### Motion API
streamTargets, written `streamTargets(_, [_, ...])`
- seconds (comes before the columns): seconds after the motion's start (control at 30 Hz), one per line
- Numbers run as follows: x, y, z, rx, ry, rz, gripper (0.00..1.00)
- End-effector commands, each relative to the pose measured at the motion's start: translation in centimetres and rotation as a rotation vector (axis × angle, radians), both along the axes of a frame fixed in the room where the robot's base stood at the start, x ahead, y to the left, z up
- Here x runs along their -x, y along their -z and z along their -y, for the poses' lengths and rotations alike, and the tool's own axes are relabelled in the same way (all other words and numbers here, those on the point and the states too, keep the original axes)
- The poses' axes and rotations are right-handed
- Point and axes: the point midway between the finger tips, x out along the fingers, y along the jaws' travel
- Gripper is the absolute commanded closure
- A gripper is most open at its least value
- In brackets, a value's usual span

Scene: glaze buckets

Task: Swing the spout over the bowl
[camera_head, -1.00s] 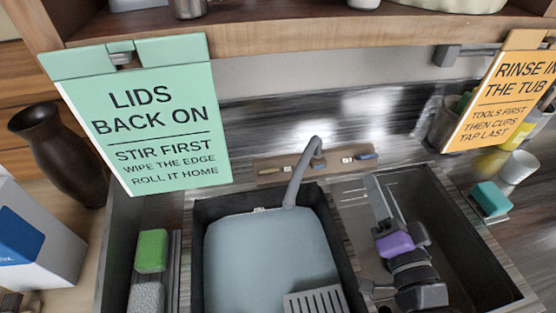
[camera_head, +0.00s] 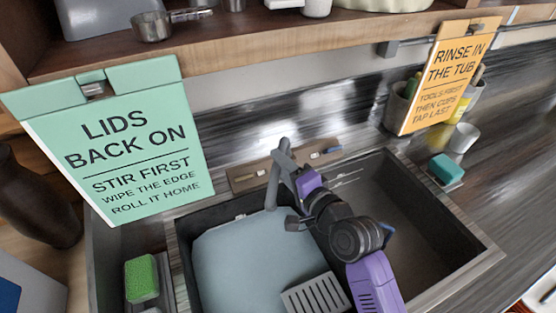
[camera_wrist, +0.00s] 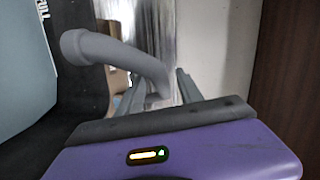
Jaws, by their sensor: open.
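The grey curved spout (camera_head: 273,188) rises from behind the sink, and its free end hangs over the back edge of the left basin (camera_head: 180,262). That basin holds a flat pale blue surface (camera_head: 240,252). The right basin (camera_head: 405,215) is dark and looks empty. My gripper (camera_head: 284,165) is at the spout, with its purple body just to the right of it. In the wrist view, the spout (camera_wrist: 120,55) runs between the two open fingers (camera_wrist: 160,88), its free end pointing left. Whether a finger touches it is unclear.
A grey slotted plate (camera_head: 315,297) lies at the front of the left basin. A green sponge (camera_head: 141,278) sits on the left ledge. A mint sign (camera_head: 125,150) and an orange sign (camera_head: 447,75) hang from the shelf above. A teal block (camera_head: 446,168) stands right of the sink.

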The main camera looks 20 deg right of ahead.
Motion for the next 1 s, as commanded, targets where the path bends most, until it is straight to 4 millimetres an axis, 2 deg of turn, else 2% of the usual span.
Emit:
streamTargets(0.17, [-1.26, 0.07, -0.26, 0.001, 0.0, 0.001, 0.57])
streamTargets(0.43, [-1.39, 0.17, -0.28, 0.002, 0.0, 0.001, 0.57])
streamTargets(0.47, [-1.39, 0.17, -0.28, 0.002, 0.0, 0.001, 0.61])
streamTargets(0.67, [-1.37, 0.17, -0.27, 0.002, 0.0, 0.001, 1.0])
streamTargets(1.0, [-1.35, 0.2, -0.26, 0.002, 0.0, 0.0, 1.0])
